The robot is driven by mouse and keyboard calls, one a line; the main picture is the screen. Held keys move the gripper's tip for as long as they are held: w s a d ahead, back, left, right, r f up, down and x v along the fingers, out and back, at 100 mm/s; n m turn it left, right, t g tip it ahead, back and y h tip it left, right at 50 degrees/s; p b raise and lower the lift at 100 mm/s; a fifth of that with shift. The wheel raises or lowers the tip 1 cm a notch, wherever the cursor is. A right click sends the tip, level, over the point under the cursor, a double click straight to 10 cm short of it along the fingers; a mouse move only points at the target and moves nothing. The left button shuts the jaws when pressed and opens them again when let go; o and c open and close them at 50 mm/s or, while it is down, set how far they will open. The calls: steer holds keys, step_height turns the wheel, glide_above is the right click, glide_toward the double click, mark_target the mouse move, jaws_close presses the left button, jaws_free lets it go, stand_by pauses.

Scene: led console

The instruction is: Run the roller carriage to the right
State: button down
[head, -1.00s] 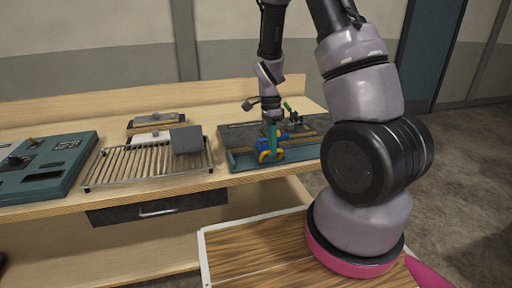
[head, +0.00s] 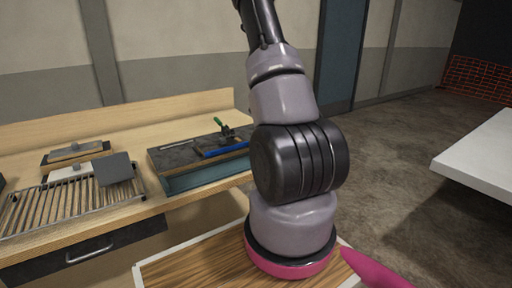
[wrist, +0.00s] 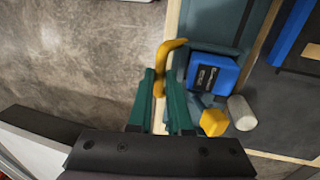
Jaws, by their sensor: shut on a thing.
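In the wrist view the roller carriage has a blue block (wrist: 212,75) with a dark label, a pale roller (wrist: 241,113) and a yellow knob (wrist: 213,122). A curved yellow handle (wrist: 171,50) stands at its left side. My gripper (wrist: 161,82), with green fingers, is shut on the yellow handle. In the head view the teal-fronted console (head: 205,175) lies on the bench; its left part shows no carriage. My own arm hides its right end, the carriage and my gripper there.
The wooden bench edge (wrist: 172,22) runs beside the carriage, with open floor (wrist: 80,60) beyond. A white table (head: 485,155) is at right.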

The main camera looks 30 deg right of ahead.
steer(key=d, duration=0.7)
steer(key=shift+d, duration=0.4)
steer(key=shift+d+r, duration=0.1)
steer(key=c, duration=0.8)
jaws_free()
steer(key=shift+c, duration=0.2)
steer(key=v, duration=1)
steer(key=shift+r, duration=0.35)
